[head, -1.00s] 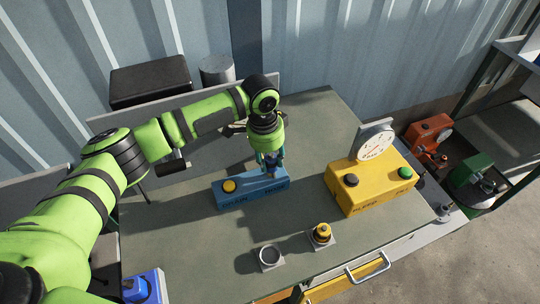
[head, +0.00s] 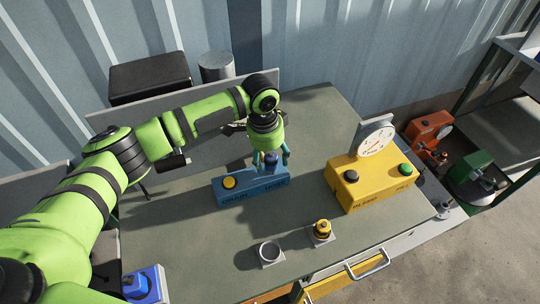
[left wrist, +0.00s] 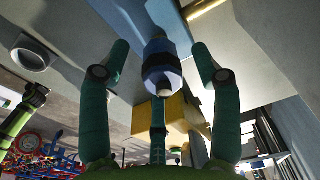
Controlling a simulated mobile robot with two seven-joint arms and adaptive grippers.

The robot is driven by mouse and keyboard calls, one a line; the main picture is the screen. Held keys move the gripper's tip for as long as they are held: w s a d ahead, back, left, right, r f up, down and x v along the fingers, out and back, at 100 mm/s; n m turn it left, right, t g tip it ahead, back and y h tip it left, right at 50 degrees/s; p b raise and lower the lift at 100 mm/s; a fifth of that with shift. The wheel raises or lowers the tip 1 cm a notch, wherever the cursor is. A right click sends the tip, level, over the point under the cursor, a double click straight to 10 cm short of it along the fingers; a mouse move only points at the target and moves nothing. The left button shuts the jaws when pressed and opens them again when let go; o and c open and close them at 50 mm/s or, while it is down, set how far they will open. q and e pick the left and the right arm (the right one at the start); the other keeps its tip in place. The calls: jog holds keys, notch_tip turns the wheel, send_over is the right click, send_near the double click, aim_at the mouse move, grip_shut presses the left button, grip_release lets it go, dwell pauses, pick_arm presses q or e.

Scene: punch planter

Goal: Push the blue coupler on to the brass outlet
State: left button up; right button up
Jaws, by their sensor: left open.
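The blue coupler (head: 271,160) stands upright at the right end of the blue block (head: 248,187) on the bench. In the left wrist view the blue coupler (left wrist: 162,68) shows a dark band and sits between my fingers with gaps on both sides. My left gripper (head: 272,158) is open around it, one finger on each side. I cannot make out the brass outlet; any part under the coupler is hidden. My right gripper is not in view.
A yellow pump box (head: 368,183) with a round dial (head: 376,138) stands to the right. Nearer are a grey cup (head: 269,253) and a yellow-and-black fitting (head: 322,230) on small bases. The bench between them is clear.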

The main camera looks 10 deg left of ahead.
aim_at(266, 158)
pick_arm(q)
notch_tip(266, 158, up, 12)
jog(key=shift+s+a, duration=0.4)
jog(key=shift+a, duration=0.05)
